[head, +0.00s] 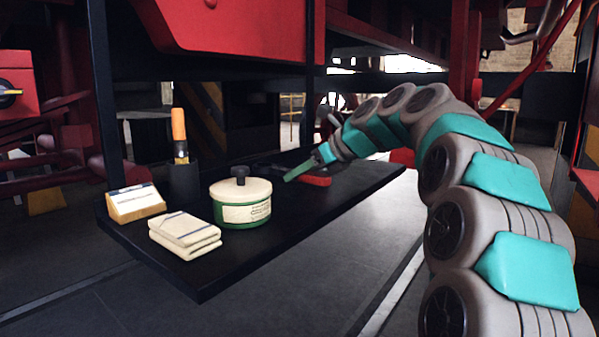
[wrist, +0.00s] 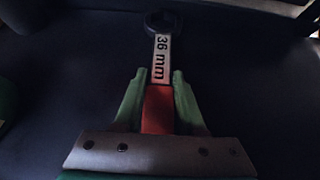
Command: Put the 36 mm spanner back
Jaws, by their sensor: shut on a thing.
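The 36 mm spanner (wrist: 164,55) shows in the wrist view with its dark ring end pointing away, a pale shank lettered "36 mm" and a red handle. My gripper (wrist: 158,80) is shut on the red handle, one green finger on each side. In the head view my gripper (head: 300,172) is over the dark shelf (head: 345,205), behind and right of the green tin. A red handle (head: 313,178) shows beside the fingers there. I cannot tell whether the spanner touches the shelf.
A green tin with a cream lid (head: 240,203), a folded cloth (head: 186,236), a card on a wooden block (head: 135,202) and a dark holder with an orange-handled tool (head: 180,140) stand on the shelf's left part. The shelf's right part is mostly clear. Red machinery (head: 230,28) overhangs behind.

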